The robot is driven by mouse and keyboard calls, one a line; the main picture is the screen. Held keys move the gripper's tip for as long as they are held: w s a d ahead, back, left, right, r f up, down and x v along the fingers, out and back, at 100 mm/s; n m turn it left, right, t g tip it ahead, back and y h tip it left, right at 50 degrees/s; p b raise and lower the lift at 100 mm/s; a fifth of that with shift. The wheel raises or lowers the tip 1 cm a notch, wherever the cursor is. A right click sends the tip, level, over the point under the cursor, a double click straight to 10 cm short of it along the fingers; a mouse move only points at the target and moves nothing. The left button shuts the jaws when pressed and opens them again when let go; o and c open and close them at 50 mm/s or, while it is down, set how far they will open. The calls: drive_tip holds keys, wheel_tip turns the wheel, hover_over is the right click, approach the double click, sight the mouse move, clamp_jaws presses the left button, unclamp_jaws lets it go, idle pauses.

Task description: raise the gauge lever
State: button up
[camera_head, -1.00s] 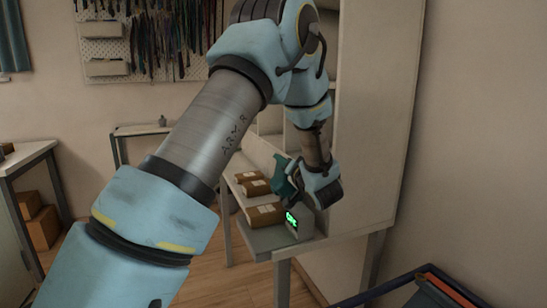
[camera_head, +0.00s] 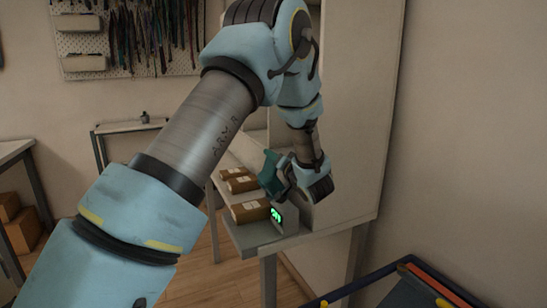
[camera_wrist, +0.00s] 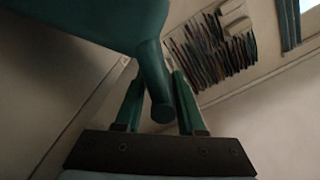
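The gauge on the small side table shows in the head view as a teal body (camera_head: 270,172) above a lit green display (camera_head: 277,215). My gripper (camera_head: 283,180) is right beside it, and my wrist covers part of it. In the wrist view a large teal housing (camera_wrist: 85,20) fills the upper left, and a rounded teal lever (camera_wrist: 160,90) hangs from it. My gripper's two teal fingers (camera_wrist: 158,88) stand apart, one on each side of the lever in the picture. I cannot tell whether they touch it.
Several brown boxes (camera_head: 249,211) sit on the side table (camera_head: 255,236) left of the display. A tall pale cabinet (camera_head: 355,130) stands close on the right. A blue-edged tray (camera_head: 350,286) is at the lower right. Cords hang on a pegboard (camera_head: 82,40) behind.

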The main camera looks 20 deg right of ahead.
drive_tip(key=shift+o, duration=1.2)
drive_tip(key=shift+r, duration=0.1)
drive_tip(key=shift+s, duration=0.1)
drive_tip(key=s+d+b, duration=0.1)
drive_tip(key=s+b, duration=0.1)
drive_tip(key=s, duration=0.8)
drive_tip(key=shift+s+d, duration=0.2)
drive_tip(key=shift+s, duration=0.1)
